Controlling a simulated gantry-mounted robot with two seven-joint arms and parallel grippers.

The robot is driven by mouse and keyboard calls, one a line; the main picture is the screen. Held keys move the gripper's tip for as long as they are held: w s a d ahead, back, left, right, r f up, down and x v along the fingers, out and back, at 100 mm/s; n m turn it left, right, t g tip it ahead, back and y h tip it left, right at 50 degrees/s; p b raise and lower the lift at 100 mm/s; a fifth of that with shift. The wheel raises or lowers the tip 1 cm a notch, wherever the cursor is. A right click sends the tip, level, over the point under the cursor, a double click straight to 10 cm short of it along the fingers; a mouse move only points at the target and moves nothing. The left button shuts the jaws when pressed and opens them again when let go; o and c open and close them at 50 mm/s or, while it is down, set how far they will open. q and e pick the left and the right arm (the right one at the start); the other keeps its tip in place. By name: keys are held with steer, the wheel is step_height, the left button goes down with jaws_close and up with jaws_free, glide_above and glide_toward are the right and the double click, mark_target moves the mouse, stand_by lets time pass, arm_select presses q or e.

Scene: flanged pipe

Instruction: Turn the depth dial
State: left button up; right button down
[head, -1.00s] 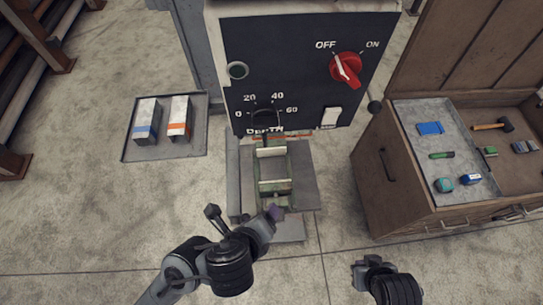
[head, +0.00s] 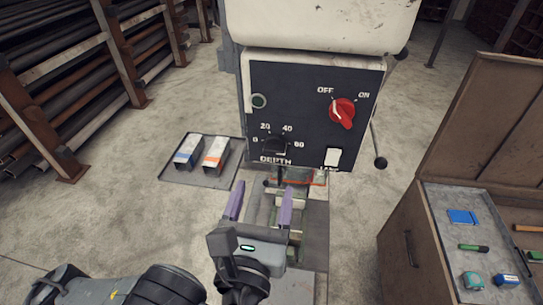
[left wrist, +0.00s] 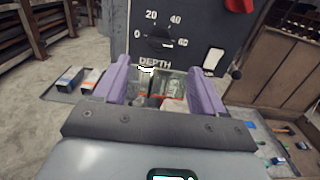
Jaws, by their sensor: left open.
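The depth dial (head: 275,146) is a black knob on the machine's dark front panel (head: 305,105), above the word DEPTH, with marks from 0 to 60. The dial also shows in the left wrist view (left wrist: 158,42), straight ahead and beyond the fingertips. My left gripper (head: 262,187) is open, with two purple fingers pointing up toward the panel, below and in front of the dial. Nothing is between its fingers (left wrist: 159,70), and it appears apart from the dial. My right gripper is out of view.
A red OFF/ON switch (head: 342,112) sits at the panel's upper right, with a white rocker (head: 332,158) below it. A ball-ended lever (head: 380,162) hangs at the right. A tray (head: 190,177) with two boxes lies left. A wooden tool cabinet (head: 400,265) stands right.

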mark_target(273, 153)
arm_select(q)
steer(key=w+b, duration=0.1)
steer(key=w, duration=0.1)
steer(key=w+d+b, duration=0.1)
steer(key=w, duration=0.2)
steer(key=w+b, duration=0.1)
steer(key=w, duration=0.2)
steer(key=shift+w+d+f+b, duration=0.1)
steer(key=shift+w+d+b, duration=0.15)
steer(key=shift+b, duration=0.15)
steer(key=shift+w+d+b, duration=0.1)
steer(key=shift+w+b, duration=0.25)
steer(key=shift+w, duration=0.4)
steer(key=c, duration=1.1)
steer(key=shift+o, duration=0.2)
